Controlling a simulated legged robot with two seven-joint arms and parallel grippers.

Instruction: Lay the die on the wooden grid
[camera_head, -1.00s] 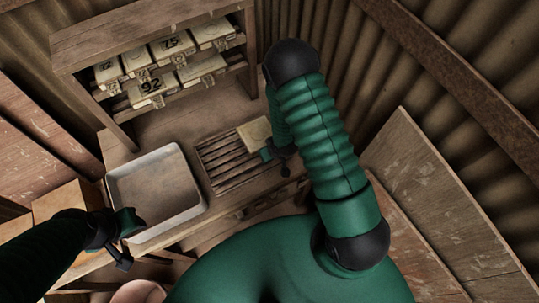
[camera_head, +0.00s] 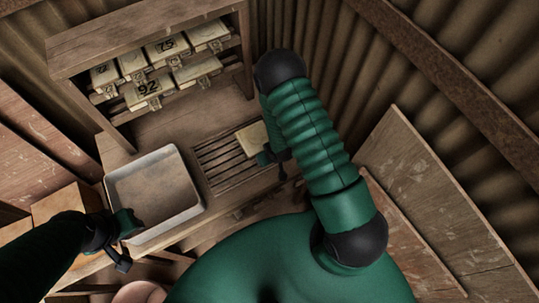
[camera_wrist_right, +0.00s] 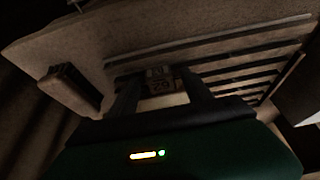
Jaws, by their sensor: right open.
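The die, a pale cream block (camera_head: 252,138), lies flat at the right end of the slatted wooden grid (camera_head: 215,165). In the right wrist view its dark, numbered end (camera_wrist_right: 160,84) shows between the two fingers. My right gripper (camera_head: 270,156) is at the near right side of the die, its jaws open; in the wrist view the fingers (camera_wrist_right: 158,92) stand on either side of it. Whether they touch it is too dark to tell. My left gripper (camera_head: 124,240) is by the basin's near left corner, and its jaws are unclear.
A pale shallow basin (camera_head: 196,211) stands left of the grid. A wooden shelf (camera_head: 125,40) behind holds several similar numbered blocks (camera_head: 148,90). A small dark block (camera_wrist_right: 75,88) is left in the wrist view. Boards (camera_head: 425,190) lean at the right.

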